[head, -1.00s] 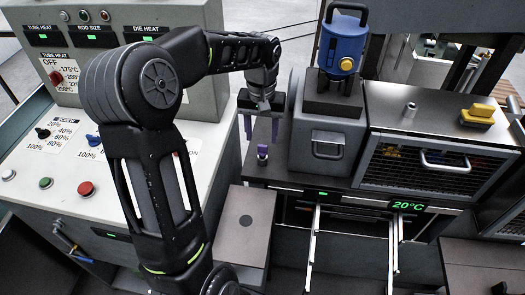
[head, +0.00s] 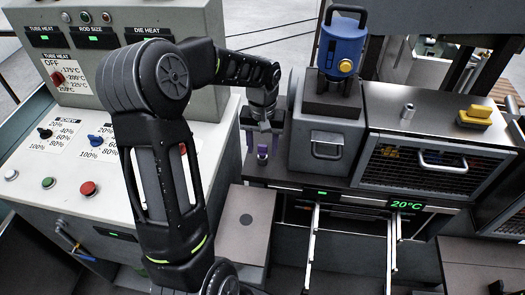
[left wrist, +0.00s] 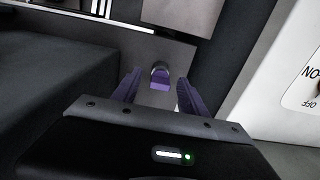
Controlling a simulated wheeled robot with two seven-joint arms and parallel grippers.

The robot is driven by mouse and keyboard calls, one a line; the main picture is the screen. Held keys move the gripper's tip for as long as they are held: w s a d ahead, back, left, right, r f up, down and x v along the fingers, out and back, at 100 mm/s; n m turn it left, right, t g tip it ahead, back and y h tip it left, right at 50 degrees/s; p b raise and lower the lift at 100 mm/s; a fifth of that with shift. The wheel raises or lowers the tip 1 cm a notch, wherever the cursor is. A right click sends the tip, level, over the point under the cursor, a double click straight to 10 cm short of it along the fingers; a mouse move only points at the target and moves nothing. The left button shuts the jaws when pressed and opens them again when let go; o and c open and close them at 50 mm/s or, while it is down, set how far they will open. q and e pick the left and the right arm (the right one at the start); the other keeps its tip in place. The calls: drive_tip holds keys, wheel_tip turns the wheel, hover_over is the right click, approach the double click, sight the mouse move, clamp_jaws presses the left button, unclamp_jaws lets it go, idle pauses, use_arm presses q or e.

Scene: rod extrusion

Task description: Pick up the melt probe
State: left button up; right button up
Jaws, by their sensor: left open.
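A small upright purple piece with a grey top, seemingly the melt probe (head: 262,153), stands on the dark bench top left of the grey box. My left gripper (head: 262,143) is open above it, with its two purple fingers pointing down on either side in the head view. In the left wrist view the probe (left wrist: 160,77) shows ahead, in line with the gap between the fingers of the left gripper (left wrist: 158,92). The fingers appear apart from it. Its lower part is hard to make out. My right gripper is not in view.
The grey box (head: 327,147) with a handle and a blue device (head: 342,47) on top stands close right of the probe. A mesh-front oven (head: 420,167) is further right. The control console (head: 80,150) stands left. Open drawer rails (head: 312,240) stick out below the bench.

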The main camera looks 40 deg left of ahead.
use_arm(q)
clamp_jaws()
idle(0.6)
